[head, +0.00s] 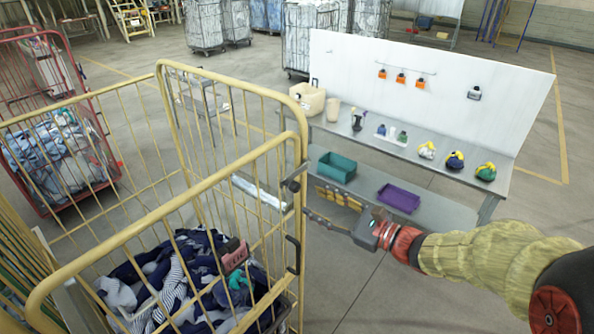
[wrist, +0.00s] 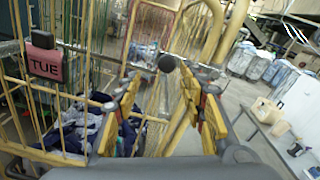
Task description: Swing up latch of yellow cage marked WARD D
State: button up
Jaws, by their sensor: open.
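The yellow cage (head: 205,80) stands at the left in the head view, with dark and striped laundry inside. No WARD D marking is readable. A dark latch part with a round end (head: 292,185) sits on the cage's near right corner post; a dark round knob (wrist: 167,64) shows in the wrist view between and beyond my fingertips. My gripper (head: 309,202) is just right of that post, coming from the right. In the wrist view, my gripper (wrist: 162,75) has its yellow-padded fingers apart, with nothing held. Whether a finger touches the latch, I cannot tell.
A reddish tag reading TUE (wrist: 46,66) hangs at the left on yellow bars. A dark handle (head: 293,254) is lower on the corner post. A grey bench (head: 455,172) with teal and purple bins stands behind my arm. A red cage (head: 68,150) stands left; floor between is clear.

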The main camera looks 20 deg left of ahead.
aim_at(298, 188)
jog(key=shift+m, duration=0.3)
jog(key=p+x, duration=0.1)
jog(key=x, duration=0.3)
jog(key=w+x, duration=0.1)
jog(key=x, duration=0.3)
jog(key=shift+d+r+p, duration=0.2)
jog(key=shift+p, duration=0.15)
jog(key=shift+c, duration=0.9)
grip_shut()
